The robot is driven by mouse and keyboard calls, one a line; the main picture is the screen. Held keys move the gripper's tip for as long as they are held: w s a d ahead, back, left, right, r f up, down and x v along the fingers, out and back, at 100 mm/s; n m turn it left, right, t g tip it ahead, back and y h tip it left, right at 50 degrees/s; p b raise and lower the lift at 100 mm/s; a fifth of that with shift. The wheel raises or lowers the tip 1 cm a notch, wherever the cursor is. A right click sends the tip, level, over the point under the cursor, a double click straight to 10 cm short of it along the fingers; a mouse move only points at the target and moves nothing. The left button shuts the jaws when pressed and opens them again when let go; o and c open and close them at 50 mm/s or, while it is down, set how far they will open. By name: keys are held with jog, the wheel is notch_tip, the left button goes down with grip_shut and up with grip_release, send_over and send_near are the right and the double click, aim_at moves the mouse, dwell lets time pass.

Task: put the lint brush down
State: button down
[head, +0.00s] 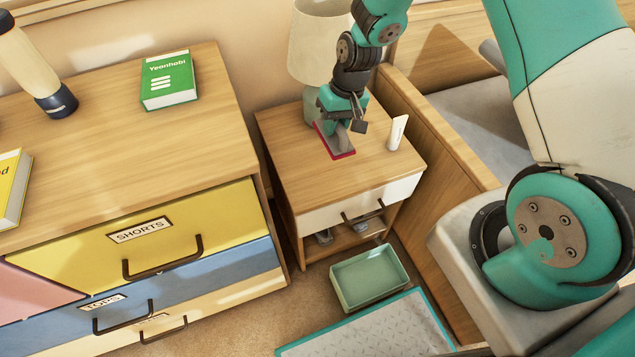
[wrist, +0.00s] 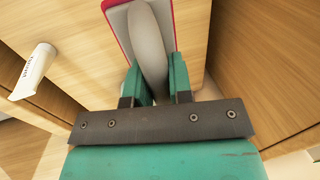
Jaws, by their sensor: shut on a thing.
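The lint brush (head: 342,146) has a grey handle and a flat red-edged head. In the head view it is at the top of the nightstand (head: 376,176), near its middle. In the wrist view the brush (wrist: 150,45) extends up from between the fingers, red edge showing around the grey handle. My gripper (head: 345,112) is shut on the handle from above; in the wrist view its teal fingers (wrist: 158,82) flank the handle. The head lies flat at or just above the wood; I cannot tell whether it touches. The handle's near end is hidden by the gripper.
A white tube (head: 397,133) stands right of the brush on the nightstand. A lamp (head: 318,45) stands behind. A green tray (head: 369,277) is on the floor. The dresser (head: 110,190) is at left, a wooden bed side (head: 440,130) at right. The nightstand's front top is clear.

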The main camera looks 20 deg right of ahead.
jog(key=a+r+b, duration=0.4)
jog(key=r, duration=0.3)
jog(key=d+b+x, duration=0.1)
jog(key=x, duration=0.5)
jog(key=d+b+x, duration=0.1)
jog(key=x, duration=0.5)
jog(key=d+b+x, duration=0.1)
jog(key=x, duration=0.5)
jog(key=shift+w+d+f, duration=0.15)
jog(key=shift+f, duration=0.2)
jog(key=shift+w+d+f, duration=0.1)
jog(key=shift+w+f, duration=0.05)
jog(key=shift+f, duration=0.25)
jog(key=shift+f, duration=0.1)
jog(key=c, duration=1)
grip_release()
